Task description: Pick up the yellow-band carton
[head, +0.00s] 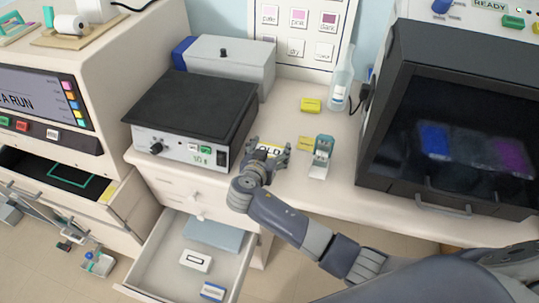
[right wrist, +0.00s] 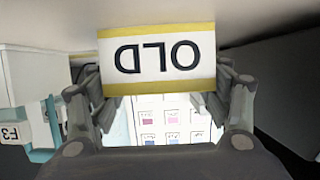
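The yellow-band carton (right wrist: 157,58) is white with a yellow band along two edges and the word OLD, upside down in the right wrist view. It fills the space between the fingers of my right gripper (right wrist: 160,85), with a finger against each side and no clear gap. In the head view the same carton (head: 268,150) shows partly between the fingers of my right gripper (head: 269,151), at the front of the bench. It looks to be at or very close to the bench top; any lift is not clear. My left gripper is not in view.
A teal-and-white holder (head: 321,157) stands close to the right of the gripper, with a yellow item (head: 304,143) by it. Another yellow box (head: 310,105) and a bottle (head: 341,85) are behind. A black-topped hot plate (head: 193,105) is left; an open drawer (head: 160,258) is below.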

